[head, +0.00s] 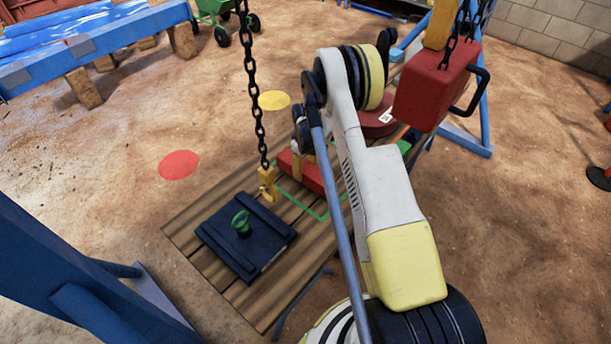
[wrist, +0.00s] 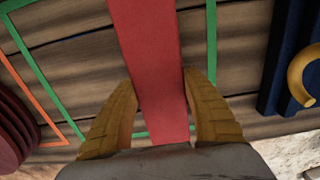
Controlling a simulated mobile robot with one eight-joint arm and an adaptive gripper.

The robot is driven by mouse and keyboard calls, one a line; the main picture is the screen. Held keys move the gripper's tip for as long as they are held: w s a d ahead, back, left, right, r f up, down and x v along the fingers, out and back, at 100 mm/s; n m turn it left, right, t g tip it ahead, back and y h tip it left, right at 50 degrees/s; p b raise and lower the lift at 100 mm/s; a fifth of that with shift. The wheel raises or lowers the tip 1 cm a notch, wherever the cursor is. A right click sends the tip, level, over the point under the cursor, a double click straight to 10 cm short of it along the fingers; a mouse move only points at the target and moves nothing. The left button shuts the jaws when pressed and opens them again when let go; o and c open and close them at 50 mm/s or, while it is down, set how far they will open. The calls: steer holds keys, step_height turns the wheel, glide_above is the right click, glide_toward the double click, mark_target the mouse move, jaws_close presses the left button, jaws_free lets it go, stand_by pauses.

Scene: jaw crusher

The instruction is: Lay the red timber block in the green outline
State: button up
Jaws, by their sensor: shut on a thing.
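The red timber block (wrist: 148,40) lies lengthwise between the two yellow fingers of my gripper (wrist: 160,82), which is shut on it. Its far end runs out of the wrist view. In the head view the block (head: 312,176) is partly hidden by my arm. The green outline (wrist: 212,45) is marked on the wooden planks; its lines show on both sides of the block and near the fingers. In the head view the near corner of the outline (head: 318,217) shows beside the block. I cannot tell whether the block touches the planks.
A dark blue plate (head: 262,258) with a green knob (head: 241,222) lies on the planks. A chain (head: 255,110) with a yellow hook (head: 267,185) hangs close by. A red box (head: 432,88) hangs at right. A dark red round stack (wrist: 15,130) and an orange outline (wrist: 38,98) lie left of the block.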

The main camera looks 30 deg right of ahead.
step_height(320, 180, down, 2)
steer(key=shift+f+b, duration=0.15)
steer(key=shift+b, duration=0.2)
steer(key=o, duration=1.4)
